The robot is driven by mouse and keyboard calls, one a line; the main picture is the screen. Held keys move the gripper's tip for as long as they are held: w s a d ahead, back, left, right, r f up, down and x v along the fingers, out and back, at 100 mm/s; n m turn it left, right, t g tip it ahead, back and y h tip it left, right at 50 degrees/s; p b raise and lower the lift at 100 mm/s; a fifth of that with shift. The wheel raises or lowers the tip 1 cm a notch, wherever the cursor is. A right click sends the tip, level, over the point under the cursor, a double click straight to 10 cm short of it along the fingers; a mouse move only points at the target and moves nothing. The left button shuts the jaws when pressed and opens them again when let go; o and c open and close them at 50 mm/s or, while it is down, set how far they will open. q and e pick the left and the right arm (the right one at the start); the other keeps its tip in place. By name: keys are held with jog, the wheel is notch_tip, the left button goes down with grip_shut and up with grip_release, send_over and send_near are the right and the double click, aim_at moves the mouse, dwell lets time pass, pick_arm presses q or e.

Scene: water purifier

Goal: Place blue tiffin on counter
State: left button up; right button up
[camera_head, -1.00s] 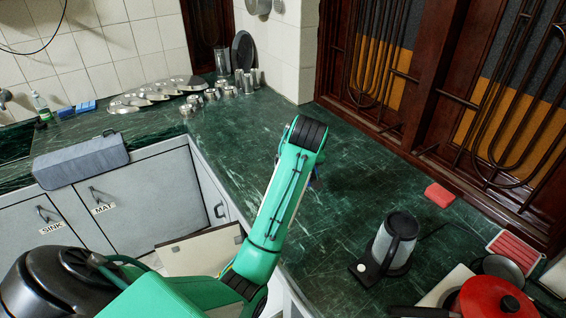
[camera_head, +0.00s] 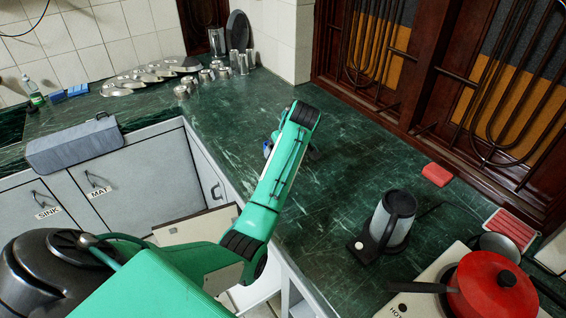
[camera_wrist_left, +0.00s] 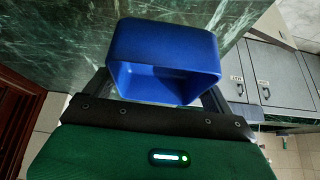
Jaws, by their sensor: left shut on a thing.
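The blue tiffin (camera_wrist_left: 165,45) is an open-topped box with rounded corners, held between the dark fingers of my left gripper (camera_wrist_left: 160,95) in the left wrist view. In the head view only a small blue bit of the tiffin (camera_head: 267,148) shows beside my green left arm; the arm hides the rest and most of the gripper. The dark green marbled counter (camera_head: 345,185) lies behind the tiffin. I cannot tell whether the tiffin touches the counter. My right gripper is not in view.
A kettle (camera_head: 392,222) on its base, a red pot (camera_head: 492,285) and a red block (camera_head: 437,175) stand at the right. Steel cups (camera_head: 207,76) and lids (camera_head: 150,72) stand at the back. A grey case (camera_head: 75,148) lies at the left. The middle of the counter is clear.

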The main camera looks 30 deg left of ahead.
pick_arm(q)
notch_tip(320, 180, down, 3)
jog(key=shift+r, duration=0.1)
jog(key=shift+f, duration=0.55)
notch_tip(320, 180, down, 4)
jog(key=shift+p, duration=0.35)
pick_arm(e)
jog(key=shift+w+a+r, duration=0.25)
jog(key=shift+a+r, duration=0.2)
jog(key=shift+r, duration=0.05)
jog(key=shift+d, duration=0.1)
pick_arm(q)
jog(key=o, duration=0.8)
jog(key=shift+f, duration=0.1)
jog(key=shift+d+r, duration=0.15)
jog(key=shift+r, duration=0.25)
jog(key=b+v, duration=0.1)
jog(key=v, duration=1)
jog(key=shift+r, duration=0.2)
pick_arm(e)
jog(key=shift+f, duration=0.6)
